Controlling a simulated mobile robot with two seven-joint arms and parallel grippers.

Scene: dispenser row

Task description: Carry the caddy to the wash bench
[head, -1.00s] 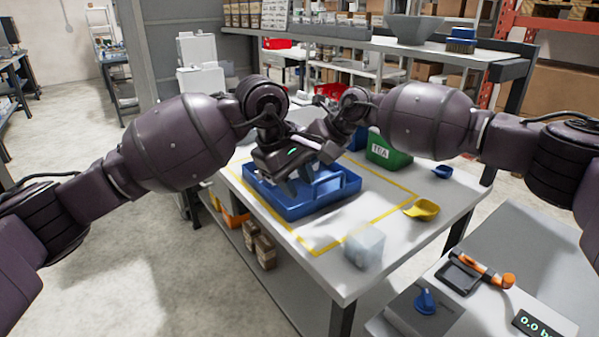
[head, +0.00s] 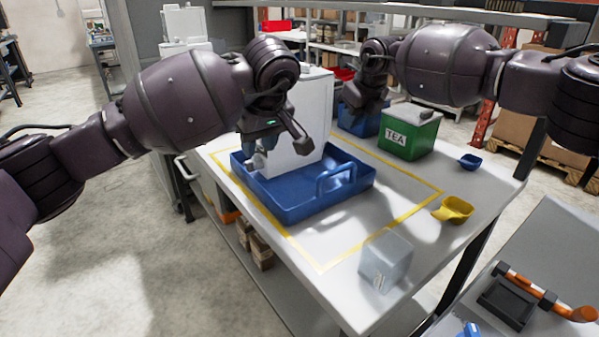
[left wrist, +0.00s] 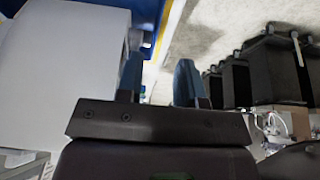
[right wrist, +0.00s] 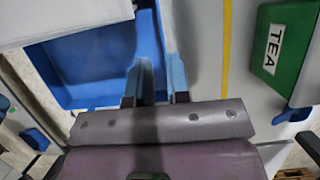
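The caddy, a blue open tray (head: 290,211) with a raised loop handle (head: 336,176) on its right side, sits on the white table. A tall white box (head: 305,105) rises from its far part and appears to stand in it. My left gripper (head: 256,158) is at the caddy's far left, beside the white box; its fingers (left wrist: 158,82) are apart with nothing between them. My right gripper (head: 357,119) is beyond the caddy. In the right wrist view its fingers (right wrist: 158,80) are apart near the caddy's wall (right wrist: 95,65); contact is unclear. I cannot identify the wash bench.
A green TEA tin (head: 409,135), a yellow scoop (head: 453,209), a blue scoop (head: 470,161) and a clear block (head: 386,260) are on the table (head: 330,290). Yellow tape marks an area around the caddy. A blue bin (head: 350,124) is behind my right gripper. Floor is open at left.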

